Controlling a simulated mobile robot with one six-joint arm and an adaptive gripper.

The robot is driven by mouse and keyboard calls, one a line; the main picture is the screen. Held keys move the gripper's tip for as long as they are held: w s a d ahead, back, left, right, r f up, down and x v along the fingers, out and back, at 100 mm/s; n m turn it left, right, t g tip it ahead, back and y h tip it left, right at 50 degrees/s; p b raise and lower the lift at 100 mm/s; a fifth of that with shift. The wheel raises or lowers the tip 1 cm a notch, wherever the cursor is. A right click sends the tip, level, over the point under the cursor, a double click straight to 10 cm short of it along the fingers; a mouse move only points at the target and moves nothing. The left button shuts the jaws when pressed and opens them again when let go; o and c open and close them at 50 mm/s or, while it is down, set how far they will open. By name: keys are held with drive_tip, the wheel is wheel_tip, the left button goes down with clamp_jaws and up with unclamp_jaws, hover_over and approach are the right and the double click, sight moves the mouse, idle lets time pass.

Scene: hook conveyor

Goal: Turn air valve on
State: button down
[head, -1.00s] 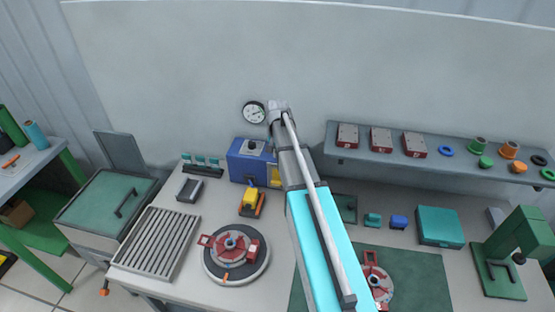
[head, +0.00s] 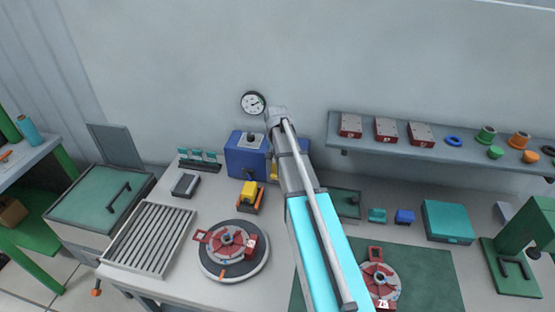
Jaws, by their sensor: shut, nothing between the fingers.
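A round white pressure gauge (head: 253,103) hangs on the wall, with a thin pipe running down from it. Below it stands a blue box (head: 246,155) with a dark knob (head: 251,136) on top. I cannot tell for certain which part is the air valve; it may be hidden behind my arm. My arm reaches up from the bottom middle, its far end just right of the gauge and in front of the blue box's right side. My gripper is hidden behind the arm, so its fingers do not show.
A round turntable (head: 235,270) with a red fixture, a slatted tray (head: 148,238) and a yellow part (head: 249,190) stand on the bench. A wall shelf (head: 450,149) with red blocks is at right. A green press (head: 515,248) stands far right.

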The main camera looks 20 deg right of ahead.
sight(274, 175)
drive_tip(key=shift+f+b, duration=2.85)
drive_tip(key=shift+f, duration=0.35)
drive_tip(key=shift+w+a+f+b, duration=0.25)
drive_tip(key=shift+a+f+b, duration=0.1)
drive_tip(key=shift+f+b, duration=0.1)
drive_tip(key=shift+r, duration=0.25)
drive_tip(key=r+p, duration=0.2)
drive_tip(key=p, duration=0.1)
drive_tip(key=shift+w+a+r, duration=0.2)
drive_tip(key=shift+a+r, duration=0.05)
drive_tip(key=shift+r, duration=0.15)
wheel_tip(274, 175, up, 10)
drive_tip(key=w+a+p, duration=0.1)
drive_tip(key=a+p, duration=0.1)
drive_tip(key=p, duration=0.8)
drive_tip(key=shift+w+a+r+p, duration=0.15)
drive_tip(key=shift+w+a+p, duration=0.05)
drive_tip(key=shift+w+p, duration=0.1)
drive_tip(key=c, duration=1.3)
unclamp_jaws()
drive_tip(key=shift+c, duration=0.2)
